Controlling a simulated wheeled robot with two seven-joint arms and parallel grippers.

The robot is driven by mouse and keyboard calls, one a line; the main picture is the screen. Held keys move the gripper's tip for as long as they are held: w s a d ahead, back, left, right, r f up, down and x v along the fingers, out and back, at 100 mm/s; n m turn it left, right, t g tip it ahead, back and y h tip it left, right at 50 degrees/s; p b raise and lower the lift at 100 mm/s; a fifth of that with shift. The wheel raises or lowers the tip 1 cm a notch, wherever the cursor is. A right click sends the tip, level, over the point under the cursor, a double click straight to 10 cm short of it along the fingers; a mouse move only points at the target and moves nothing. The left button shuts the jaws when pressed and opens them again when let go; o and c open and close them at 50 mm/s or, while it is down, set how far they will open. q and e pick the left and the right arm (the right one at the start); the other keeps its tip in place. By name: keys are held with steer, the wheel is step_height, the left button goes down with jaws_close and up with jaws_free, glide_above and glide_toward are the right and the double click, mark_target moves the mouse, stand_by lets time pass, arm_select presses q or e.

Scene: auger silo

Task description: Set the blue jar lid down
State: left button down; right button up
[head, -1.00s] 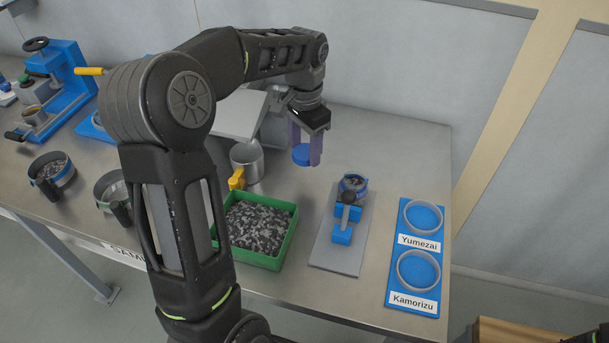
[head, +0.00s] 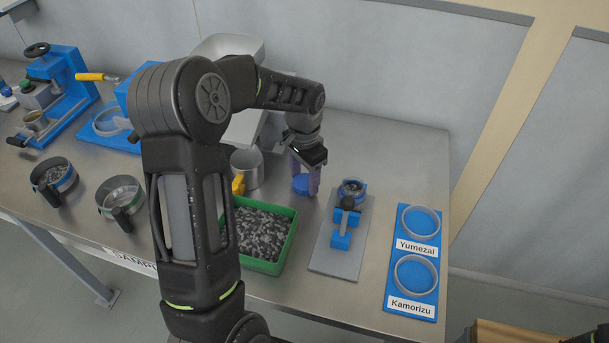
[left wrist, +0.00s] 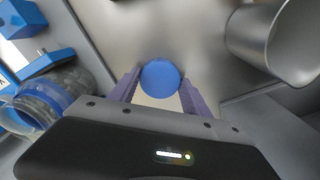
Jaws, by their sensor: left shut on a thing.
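The blue jar lid (head: 301,186) is a small round disc, also seen in the left wrist view (left wrist: 160,79). My left gripper (head: 305,180) points down with its purple fingers shut on the lid's sides. In the left wrist view the fingers (left wrist: 160,92) flank the lid. The lid is at or just above the steel table (head: 400,150); I cannot tell whether it touches.
Right of the lid, a jar of grey bits (head: 352,188) sits on a grey plate (head: 335,258). A metal cup (head: 247,168) stands to its left, with a green tray (head: 262,266) in front-left. A blue two-ring board (head: 400,262) lies farther right.

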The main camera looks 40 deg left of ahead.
mark_target(305, 181)
arm_select(q)
steer(key=shift+f, duration=0.1)
steer(key=c, duration=0.5)
jaws_free()
step_height(305, 181, up, 12)
steer(key=b, duration=0.1)
stand_by(0.7)
